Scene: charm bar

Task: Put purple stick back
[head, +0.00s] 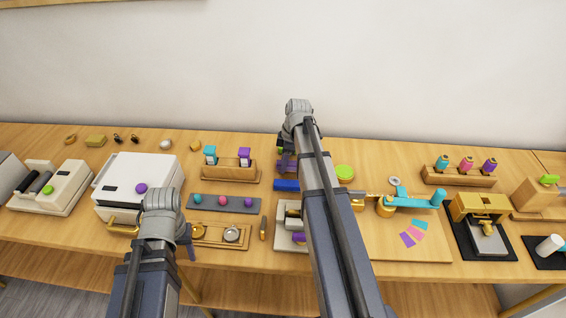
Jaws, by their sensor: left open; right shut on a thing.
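A wooden rack (230,174) at the back, left of my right arm, holds a teal stick (210,155) and a purple stick (244,156), both upright with white labels. My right gripper (286,158) is right of this rack, partly hidden behind its own wrist. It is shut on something. Purple and a bit of green show there, but I cannot tell what the held thing is. My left gripper (188,245) is open over the front of the table, mostly hidden by its wrist, near a wooden tray.
A white box machine (136,172) with a purple knob stands at left. A grey strip (214,202) with coloured balls lies in front of the rack. A blue block (287,185) lies beside my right arm. A spool stand (457,179) is at right.

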